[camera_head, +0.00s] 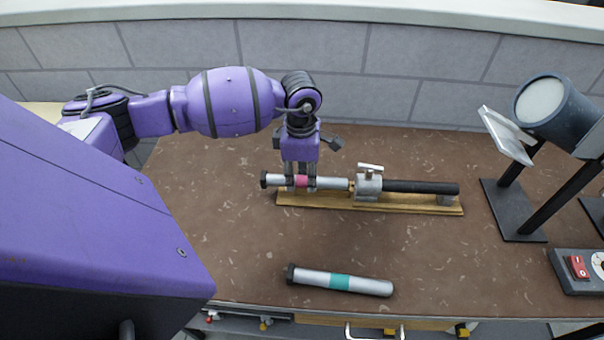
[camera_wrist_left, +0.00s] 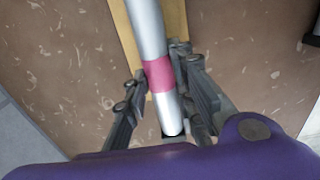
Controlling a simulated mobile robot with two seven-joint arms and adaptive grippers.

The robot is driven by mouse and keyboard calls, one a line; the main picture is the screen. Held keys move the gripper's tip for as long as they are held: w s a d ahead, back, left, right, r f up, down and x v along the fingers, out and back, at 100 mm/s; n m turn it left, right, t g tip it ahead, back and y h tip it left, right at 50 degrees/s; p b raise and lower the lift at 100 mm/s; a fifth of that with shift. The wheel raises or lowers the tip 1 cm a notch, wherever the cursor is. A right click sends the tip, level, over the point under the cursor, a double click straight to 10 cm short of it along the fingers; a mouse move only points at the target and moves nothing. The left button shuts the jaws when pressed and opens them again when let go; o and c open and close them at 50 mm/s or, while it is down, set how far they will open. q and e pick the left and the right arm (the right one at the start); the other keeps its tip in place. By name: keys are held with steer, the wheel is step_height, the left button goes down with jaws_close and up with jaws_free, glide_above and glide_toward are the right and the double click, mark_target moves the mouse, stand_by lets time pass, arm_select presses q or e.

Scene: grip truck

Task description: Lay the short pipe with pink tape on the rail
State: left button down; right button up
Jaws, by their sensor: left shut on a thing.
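The short pipe with pink tape (camera_head: 328,183) is silver with a dark cap at its left end. It lies along the left part of the wooden rail (camera_head: 410,205), in line with the metal clamp and black rod; I cannot tell if it touches the rail. My left gripper (camera_head: 301,186) is shut on this pipe, with its fingers around the pink band. In the left wrist view the pink tape (camera_wrist_left: 158,76) shows between the fingers (camera_wrist_left: 160,100), with the wooden rail (camera_wrist_left: 122,22) behind. My right gripper is not in view.
A silver pipe with teal tape (camera_head: 366,286) lies near the front of the brown table. A metal clamp (camera_head: 368,184) and black rod (camera_head: 420,187) sit on the rail. A lamp (camera_head: 545,105) on a black stand and a red-switch box (camera_head: 578,268) are at right.

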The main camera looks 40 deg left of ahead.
mark_target(301, 178)
arm_select(q)
steer(key=shift+f, duration=0.1)
stand_by(0.3)
steer(key=c, duration=1.4)
jaws_free()
step_height(301, 178, up, 12)
steer(key=shift+s, duration=0.1)
